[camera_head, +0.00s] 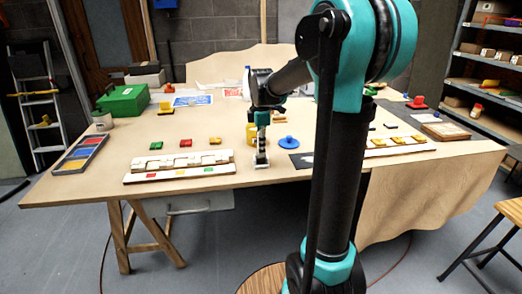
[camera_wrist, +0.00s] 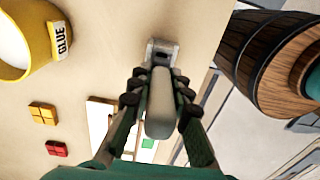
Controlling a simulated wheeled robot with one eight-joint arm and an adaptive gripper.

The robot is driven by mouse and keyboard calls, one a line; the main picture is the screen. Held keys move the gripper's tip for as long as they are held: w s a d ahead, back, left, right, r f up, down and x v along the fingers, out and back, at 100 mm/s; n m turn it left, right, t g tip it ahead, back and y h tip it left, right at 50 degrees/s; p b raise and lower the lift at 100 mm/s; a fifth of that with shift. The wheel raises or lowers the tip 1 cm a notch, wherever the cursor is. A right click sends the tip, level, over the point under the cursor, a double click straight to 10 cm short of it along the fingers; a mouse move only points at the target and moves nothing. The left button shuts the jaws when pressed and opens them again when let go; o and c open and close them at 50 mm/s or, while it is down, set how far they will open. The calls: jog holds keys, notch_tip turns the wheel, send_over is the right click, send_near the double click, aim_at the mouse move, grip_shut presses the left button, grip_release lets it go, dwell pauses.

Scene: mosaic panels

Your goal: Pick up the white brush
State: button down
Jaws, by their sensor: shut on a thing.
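The white brush (camera_wrist: 158,112) is between the two dark, ridged fingers of my gripper (camera_wrist: 160,82) in the wrist view. My gripper is shut on its pale handle. A grey metal-looking end of the brush sticks out beyond the fingertips, over the wooden tabletop. In the head view my gripper (camera_head: 262,150) points down near the table's front edge, right of the panel trays. The brush is too small there to tell clearly, and I cannot tell whether it touches the table.
A yellow glue pot (camera_wrist: 28,45), a yellow tile (camera_wrist: 42,113) and a red tile (camera_wrist: 57,148) lie left in the wrist view. A white panel tray (camera_head: 180,170) stands left of my gripper. A blue round lidded thing (camera_head: 288,142) is to the right.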

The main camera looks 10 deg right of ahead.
notch_tip(320, 180, up, 19)
dwell(0.4)
dwell(1.6)
